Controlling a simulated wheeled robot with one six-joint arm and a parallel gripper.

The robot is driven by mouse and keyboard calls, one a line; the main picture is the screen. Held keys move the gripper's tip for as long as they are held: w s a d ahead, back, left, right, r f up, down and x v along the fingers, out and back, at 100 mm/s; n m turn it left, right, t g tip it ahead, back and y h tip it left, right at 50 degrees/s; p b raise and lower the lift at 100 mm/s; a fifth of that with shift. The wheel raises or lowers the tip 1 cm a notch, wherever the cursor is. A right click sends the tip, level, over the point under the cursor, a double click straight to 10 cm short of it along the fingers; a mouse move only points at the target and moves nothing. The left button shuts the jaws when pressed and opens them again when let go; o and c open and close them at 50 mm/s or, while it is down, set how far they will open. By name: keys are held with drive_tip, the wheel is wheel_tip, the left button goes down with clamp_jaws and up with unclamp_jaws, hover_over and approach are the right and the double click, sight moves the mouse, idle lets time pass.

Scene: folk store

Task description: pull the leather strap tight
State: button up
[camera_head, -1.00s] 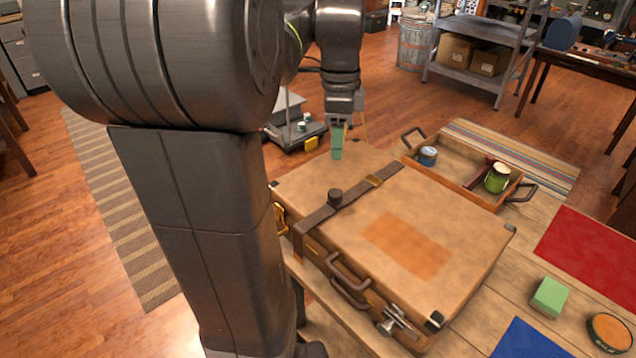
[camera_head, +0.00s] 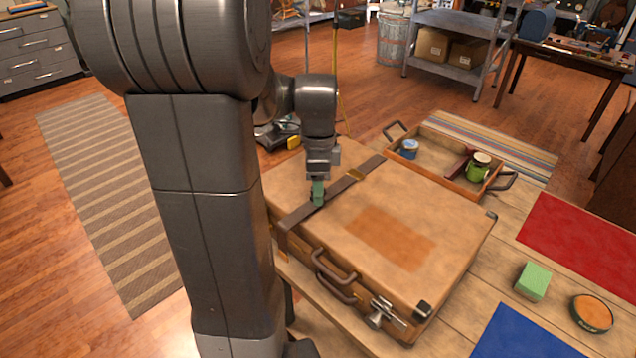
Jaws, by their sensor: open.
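A brown leather strap (camera_head: 299,215) runs across the lid of a tan suitcase (camera_head: 432,205) and bends down over its front edge. A brass-coloured buckle (camera_head: 356,175) sits on the strap towards the back. My gripper (camera_head: 318,196) points down with its green fingertips right at the strap, where the strap's dark knob was visible earlier. The fingers hide the knob, and I cannot tell whether they touch it or the strap. The gripper is open.
The suitcase lies on a wooden table. Behind it is a wooden tray (camera_head: 436,151) with a blue tin (camera_head: 408,149) and a green tin (camera_head: 478,168). To the right are a green block (camera_head: 533,281), a round orange-topped tin (camera_head: 592,313), a red mat (camera_head: 590,240) and a blue mat (camera_head: 525,335).

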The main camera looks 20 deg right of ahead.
clamp_jaws()
drive_tip(key=shift+w+d+r, duration=0.15)
drive_tip(key=shift+w+d, duration=0.1)
drive_tip(key=shift+d, duration=0.25)
drive_tip(key=d, duration=0.1)
drive_tip(key=w+d+p, duration=0.1)
drive_tip(key=shift+d, duration=0.35)
unclamp_jaws()
